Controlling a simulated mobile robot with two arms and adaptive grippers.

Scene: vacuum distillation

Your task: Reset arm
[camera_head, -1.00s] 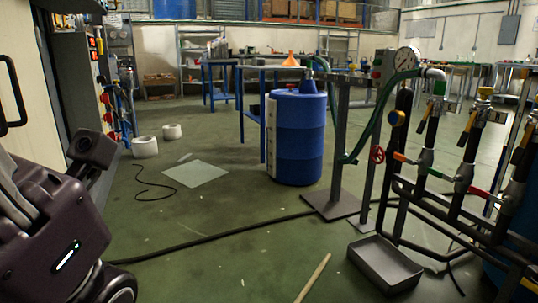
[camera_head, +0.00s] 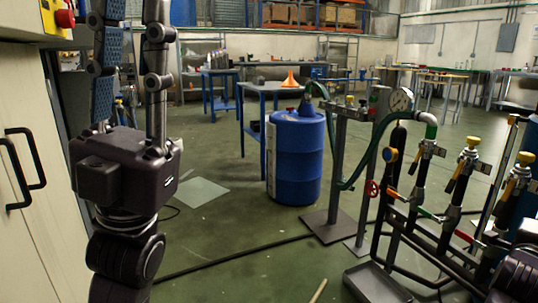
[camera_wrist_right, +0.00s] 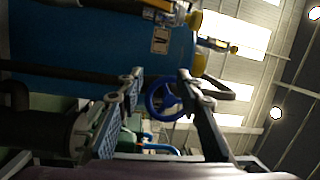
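My left gripper (camera_head: 133,25) stands upright at the left of the head view, its fingers pointing up. The two fingers are apart with nothing between them, and the fingertips reach the top edge of the picture. My right gripper (camera_wrist_right: 160,82) shows in the right wrist view with its two fingers spread apart. Nothing is held between them. A blue wheel valve (camera_wrist_right: 163,99) shows in the gap behind the fingers; I cannot tell how far away it is. A dark shape at the lower right corner of the head view is too cut off to identify.
A pale cabinet (camera_head: 30,140) with dark handles is close on the left. A blue drum (camera_head: 296,165) stands mid-floor. A pipe rack with valves (camera_head: 440,215) and a pressure gauge (camera_head: 401,99) fills the right. A grey tray (camera_head: 375,285) lies on the floor. Green floor is open between.

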